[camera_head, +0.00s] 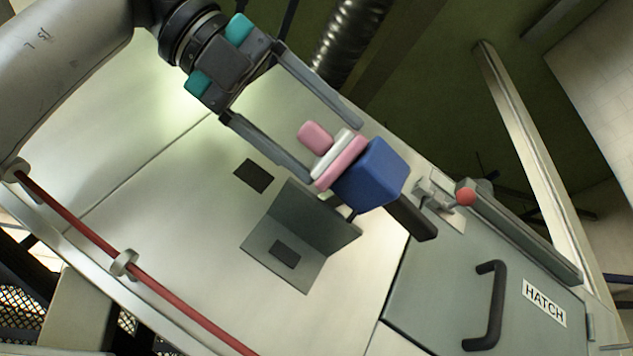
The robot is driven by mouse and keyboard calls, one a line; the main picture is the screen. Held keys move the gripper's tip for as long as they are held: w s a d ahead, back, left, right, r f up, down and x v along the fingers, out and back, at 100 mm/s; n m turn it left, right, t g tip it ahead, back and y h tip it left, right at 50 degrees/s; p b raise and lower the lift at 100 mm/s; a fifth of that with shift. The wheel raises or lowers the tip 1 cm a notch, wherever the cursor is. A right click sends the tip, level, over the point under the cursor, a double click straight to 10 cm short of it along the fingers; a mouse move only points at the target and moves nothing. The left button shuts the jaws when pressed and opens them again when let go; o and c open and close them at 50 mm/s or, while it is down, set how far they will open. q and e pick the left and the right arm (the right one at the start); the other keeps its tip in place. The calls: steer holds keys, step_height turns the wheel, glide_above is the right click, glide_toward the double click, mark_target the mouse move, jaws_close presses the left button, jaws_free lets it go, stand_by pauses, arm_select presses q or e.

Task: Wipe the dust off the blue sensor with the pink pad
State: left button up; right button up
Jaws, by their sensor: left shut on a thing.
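My left gripper (334,154) comes in from the upper left. Its two long fingers are shut on the pink pad (341,163), which has a white layer and a pink knob on its back. The blue sensor (374,176) is a block just right of and below the pad. The pad's face lies against or very close to the sensor's left side; I cannot tell whether they touch. A dark block sticks out at the sensor's lower right. The face behind the pad is hidden, and I see no clear dust. My right gripper is not in view.
A grey-green angled bracket (318,222) stands on the pale panel (190,235) below the sensor. A grey hatch (440,290) with a black handle (490,305) and a red-knobbed lever (465,197) is at the right. A red rail (185,306) runs along the lower left.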

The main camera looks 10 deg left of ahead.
arm_select(q)
steer(key=shift+w+a+r, duration=0.2)
steer(key=shift+w+r, duration=0.05)
steer(key=shift+w, duration=0.3)
steer(key=v, duration=0.6)
steer(key=shift+w+r, duration=0.15)
steer(key=shift+r, duration=0.05)
steer(key=shift+v, duration=1.5)
steer(key=shift+w+r, duration=0.15)
